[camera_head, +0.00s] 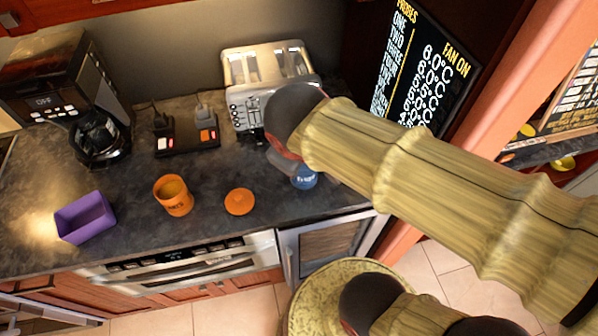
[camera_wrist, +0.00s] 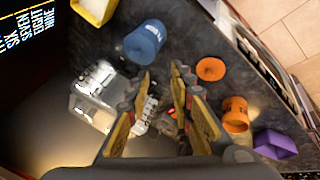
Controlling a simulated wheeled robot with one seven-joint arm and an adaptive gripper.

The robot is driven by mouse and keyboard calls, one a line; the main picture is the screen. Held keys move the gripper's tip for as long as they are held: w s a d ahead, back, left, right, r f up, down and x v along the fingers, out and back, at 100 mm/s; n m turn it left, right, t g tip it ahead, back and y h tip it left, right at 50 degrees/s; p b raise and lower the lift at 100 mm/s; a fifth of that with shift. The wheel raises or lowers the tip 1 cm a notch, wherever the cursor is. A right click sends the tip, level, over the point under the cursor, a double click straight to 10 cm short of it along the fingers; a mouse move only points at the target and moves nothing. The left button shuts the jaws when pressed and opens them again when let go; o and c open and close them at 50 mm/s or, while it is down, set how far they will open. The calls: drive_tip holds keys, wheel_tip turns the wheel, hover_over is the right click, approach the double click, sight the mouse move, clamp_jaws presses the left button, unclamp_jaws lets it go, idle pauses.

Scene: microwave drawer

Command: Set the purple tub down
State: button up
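The purple tub (camera_head: 86,218) stands upright on the dark countertop (camera_head: 120,190), at the left in the head view. It also shows at the lower right in the wrist view (camera_wrist: 275,144). My gripper (camera_wrist: 162,72) is open, with nothing between its fingers. It is above the right part of the counter, well apart from the tub. In the head view my arm hides most of the gripper.
An orange canister (camera_head: 173,196) and an orange lid (camera_head: 239,202) lie between the tub and a blue container (camera_head: 304,177). Behind are a coffee maker (camera_head: 97,135), a power strip (camera_head: 187,136) and a toaster (camera_head: 262,85). Bare counter surrounds the tub.

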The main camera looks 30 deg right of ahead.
drive_tip(key=s+m, duration=0.1)
drive_tip(key=s+a+r+m+y, duration=0.1)
drive_tip(key=s+m, duration=0.1)
drive_tip(key=s+m+y, duration=0.1)
drive_tip(key=s+m, duration=0.1)
drive_tip(key=shift+a+r+t, duration=0.2)
drive_tip(key=shift+r+t, duration=0.1)
drive_tip(key=shift+t, duration=0.1)
